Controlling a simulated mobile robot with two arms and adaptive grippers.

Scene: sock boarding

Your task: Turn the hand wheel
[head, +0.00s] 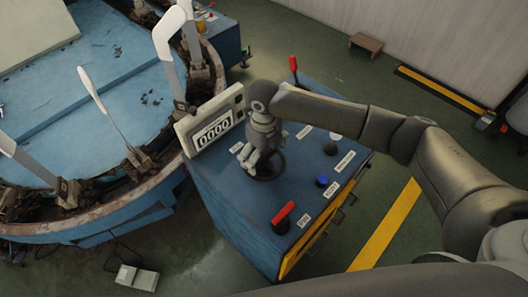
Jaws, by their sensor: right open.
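The hand wheel (268,170) is a dark round wheel on top of the blue control cabinet, partly hidden under my right gripper. My right gripper (251,168) points down at the wheel's left side, with its fingers open at or just above the rim. I cannot tell whether the fingers touch the rim. A counter display (213,130) reading 0000 stands on the cabinet behind and left of the wheel. My left gripper is not in view.
The blue cabinet (232,216) also carries a red-handled lever (283,213), a blue button (322,181), a dark knob (331,148) and a red-tipped upright lever (293,64). The round blue machine (120,213) with white sock boards stands close on the left.

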